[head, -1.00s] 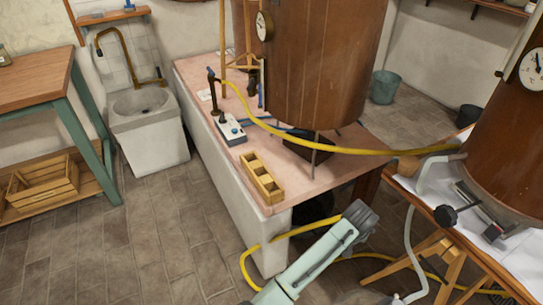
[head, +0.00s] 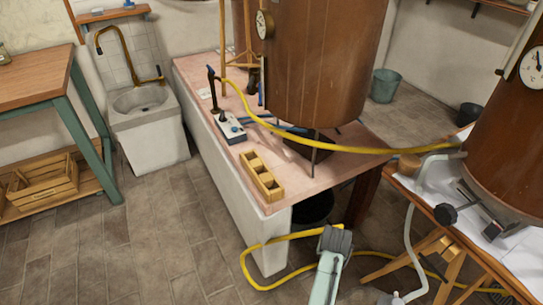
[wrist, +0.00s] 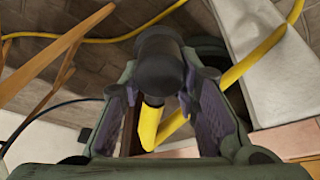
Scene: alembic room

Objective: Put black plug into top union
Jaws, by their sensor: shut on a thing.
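The black plug (wrist: 159,60) is a dark, rounded cylinder between the fingers of my gripper (wrist: 158,88) in the wrist view. In the head view my gripper (head: 336,238) is above the floor, in front of the pink-topped bench's near right corner. The plug cannot be made out there. Another yellow hose (head: 310,146) runs across the bench to the right copper vessel (head: 505,155). I cannot tell which fitting is the top union.
A large copper vessel (head: 318,65) stands over the pink-topped bench (head: 215,110). A yellow wooden rack (head: 262,178) and a small switch box (head: 232,130) rest on that bench. A wooden stand (head: 445,220) is at right. Open tiled floor lies left of the gripper.

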